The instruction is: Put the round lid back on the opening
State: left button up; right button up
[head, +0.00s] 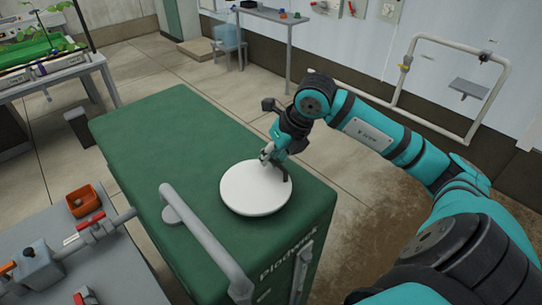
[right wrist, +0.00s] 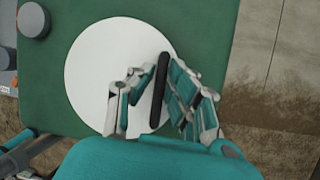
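The round white lid (head: 256,188) lies flat on the top of the green tank (head: 150,140), near its right end. It is a large pale disc in the right wrist view (right wrist: 100,75). No open hole shows on the tank; anything under the lid is hidden. My right gripper (head: 277,163) is at the lid's far right edge, with its fingers pointing down. In the right wrist view my right gripper (right wrist: 156,95) has its fingers apart, one over the lid and one near its rim. My left gripper is out of view.
A grey bench (head: 90,265) with valve fittings and an orange box (head: 84,201) is at lower left. The tank top left of the lid is clear.

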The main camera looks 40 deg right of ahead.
jog(key=shift+o, duration=1.3)
jog(key=shift+r, duration=0.15)
jog(key=shift+d+r, duration=0.1)
jog(key=shift+r, duration=0.1)
jog(key=b+v, duration=0.3)
jog(key=v, duration=0.8)
jog(key=shift+s+r, duration=0.2)
jog(key=shift+r, duration=0.05)
